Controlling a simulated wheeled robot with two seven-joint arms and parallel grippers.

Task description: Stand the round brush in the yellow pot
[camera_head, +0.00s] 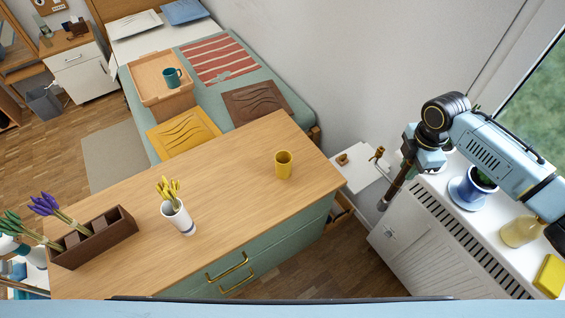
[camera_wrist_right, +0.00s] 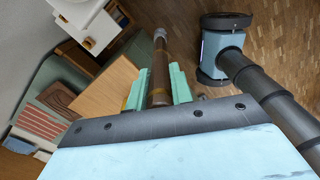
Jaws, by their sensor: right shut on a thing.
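The yellow pot (camera_head: 283,166) stands upright on the wooden top of the green drawer unit, near its right end. My right gripper (camera_head: 405,172) is in the air to the right of the unit, well apart from the pot. It is shut on the round brush (camera_head: 392,194), a long brown stick that slants down to the left. In the right wrist view the brush (camera_wrist_right: 160,70) lies between the green fingers (camera_wrist_right: 158,88), with a pale grey far end. The pot cannot be made out in that view.
A white vase (camera_head: 178,218) with yellow flowers and a brown box (camera_head: 105,234) with flower bundles stand on the wooden top (camera_head: 235,170). The top is clear around the pot. A white radiator cover (camera_head: 425,235) with a blue planter (camera_head: 466,190) is below my right arm.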

